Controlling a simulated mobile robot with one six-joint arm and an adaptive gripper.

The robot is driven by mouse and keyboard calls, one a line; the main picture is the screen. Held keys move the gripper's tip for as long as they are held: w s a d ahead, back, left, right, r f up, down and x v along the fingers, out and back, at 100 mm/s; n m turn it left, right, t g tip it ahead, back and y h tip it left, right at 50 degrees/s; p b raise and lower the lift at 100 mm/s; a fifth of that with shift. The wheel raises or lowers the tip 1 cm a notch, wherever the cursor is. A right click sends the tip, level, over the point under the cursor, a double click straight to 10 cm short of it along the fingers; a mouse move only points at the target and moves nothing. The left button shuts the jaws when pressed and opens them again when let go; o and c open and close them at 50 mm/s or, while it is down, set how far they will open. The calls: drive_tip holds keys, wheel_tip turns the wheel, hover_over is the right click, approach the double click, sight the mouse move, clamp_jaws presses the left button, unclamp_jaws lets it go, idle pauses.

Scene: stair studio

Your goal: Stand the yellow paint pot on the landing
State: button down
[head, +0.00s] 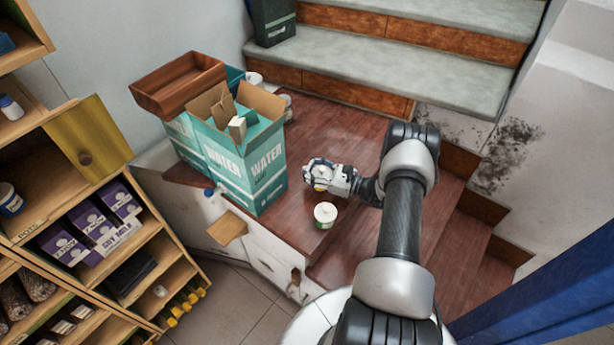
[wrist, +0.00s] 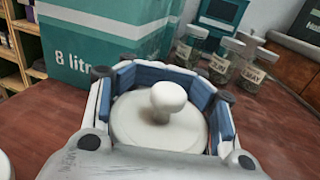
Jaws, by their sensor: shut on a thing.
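My gripper (head: 325,177) is over the red-brown wooden landing (head: 345,125), right of the water boxes. In the wrist view its blue-padded fingers (wrist: 170,95) are closed around a pot with a round white lid and knob (wrist: 135,125). In the head view a little yellow of this yellow paint pot (head: 320,187) shows below the fingers; the rest is hidden. The pot looks upright. I cannot tell whether its base touches the landing. A second pot (head: 325,213), white-topped with a green side, stands on the wood just in front of my gripper.
Teal water boxes (head: 262,172) stand on the left, with a brown crate (head: 178,85) on top. Several labelled jars (wrist: 220,65) stand behind the gripper in the wrist view. Steps (head: 400,70) rise at the back. Bare wood lies behind and right of the gripper.

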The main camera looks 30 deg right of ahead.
drive_tip(key=shift+f, duration=1.3)
drive_tip(key=shift+f+b, duration=0.15)
drive_tip(key=shift+b, duration=0.3)
drive_tip(key=c, duration=0.7)
unclamp_jaws()
